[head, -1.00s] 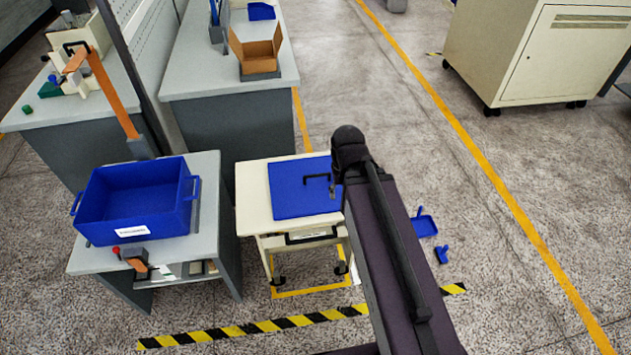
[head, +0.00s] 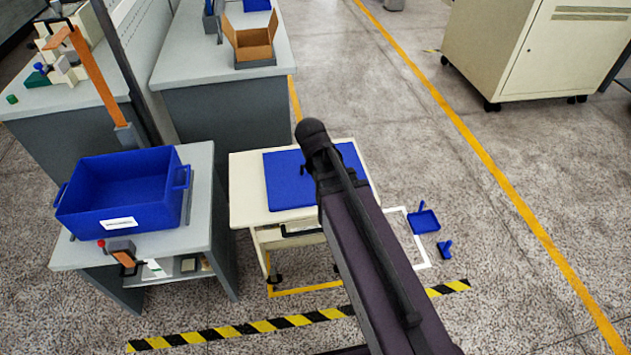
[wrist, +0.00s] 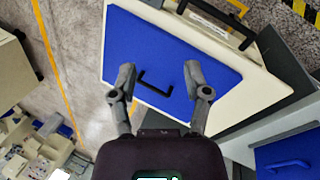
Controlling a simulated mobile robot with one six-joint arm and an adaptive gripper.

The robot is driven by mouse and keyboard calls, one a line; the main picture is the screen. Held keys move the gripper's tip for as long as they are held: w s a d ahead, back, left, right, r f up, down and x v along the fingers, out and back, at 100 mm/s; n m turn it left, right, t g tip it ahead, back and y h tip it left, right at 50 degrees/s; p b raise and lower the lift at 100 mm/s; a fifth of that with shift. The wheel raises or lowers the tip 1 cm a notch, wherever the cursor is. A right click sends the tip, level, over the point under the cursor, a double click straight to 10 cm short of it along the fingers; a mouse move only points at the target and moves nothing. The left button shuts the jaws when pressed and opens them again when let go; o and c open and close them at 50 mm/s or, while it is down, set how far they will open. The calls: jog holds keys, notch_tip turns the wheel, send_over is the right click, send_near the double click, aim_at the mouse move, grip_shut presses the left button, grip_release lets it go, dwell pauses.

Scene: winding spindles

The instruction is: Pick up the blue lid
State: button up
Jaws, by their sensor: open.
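The blue lid (head: 287,182) is a flat blue panel lying on top of a cream cart (head: 244,196) in the head view. It also shows in the wrist view (wrist: 172,52), with a black bar handle (wrist: 156,84) on it. My gripper (wrist: 158,78) is open in the wrist view, its two fingers spread on either side of the handle. I cannot tell how high the fingers are above the lid. In the head view my arm covers part of the lid and hides the handle and the fingers.
A blue bin (head: 121,193) stands on a grey bench (head: 198,225) left of the cart. A cardboard box (head: 252,44) sits on another bench behind. A blue dustpan (head: 424,221) and brush (head: 445,249) lie on the floor to the right. A cream cabinet (head: 534,55) stands at the back right.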

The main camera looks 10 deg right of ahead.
jog(key=w+a+f+n+t+h+b, duration=0.2)
jog(key=w+a+f+n+b, duration=0.3)
jog(key=w+b, duration=0.3)
jog(key=w+a+f+n+t+h+b, duration=0.3)
jog(key=w+a+f+n+h+b, duration=0.1)
jog(key=w+a+f+n+b, duration=0.1)
jog(key=w+f+n+b, duration=0.1)
jog(key=w+n+b, duration=0.1)
jog(key=w+b, duration=0.1)
jog(key=shift+a+h+b, duration=0.15)
jog(key=shift+h+b, duration=0.25)
jog(key=shift+b, duration=0.45)
jog(key=shift+w, duration=0.15)
jog(key=b, duration=0.4)
send_over(307, 177)
jog(key=a, duration=0.1)
jog(key=f, duration=0.4)
jog(key=shift+s, duration=0.25)
jog(key=shift+w+d+f, duration=0.15)
jog(key=shift+w+d, duration=0.05)
jog(key=shift+d, duration=0.1)
jog(key=shift+d, duration=0.1)
